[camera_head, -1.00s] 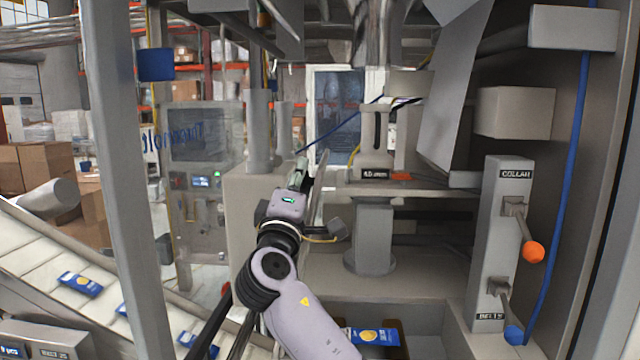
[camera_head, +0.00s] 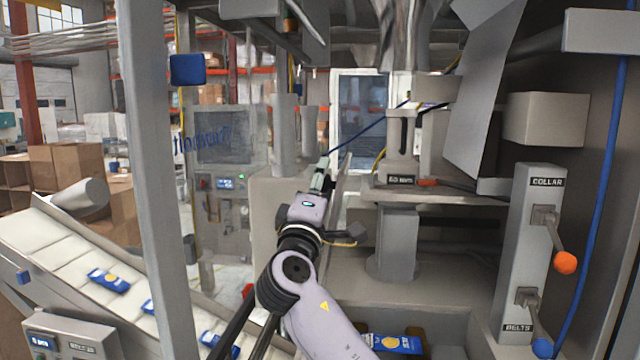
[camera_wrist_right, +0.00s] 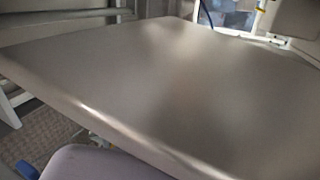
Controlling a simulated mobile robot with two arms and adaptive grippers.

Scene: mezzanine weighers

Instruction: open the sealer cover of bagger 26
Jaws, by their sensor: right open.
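My right gripper (camera_head: 319,183) is in the middle of the head view, reaching forward; its fingers are small and partly hidden. It is open, with nothing seen in it. A thin grey metal plate (camera_head: 340,178), seen nearly edge-on, stands just right of the fingers. I cannot tell whether they touch. In the right wrist view a broad flat metal panel (camera_wrist_right: 170,85) fills most of the picture, very close; it may be the same plate, possibly the sealer cover. No number 26 is readable. My left gripper is not in view.
A grey post (camera_head: 158,200) stands left, before an inclined conveyor (camera_head: 65,255) with blue packs. At right, a control column (camera_head: 527,250) carries COLLAR and BELTS levers with orange and blue knobs. A blue pack (camera_head: 395,343) lies low in the machine. A slanted grey panel (camera_head: 482,100) hangs upper right.

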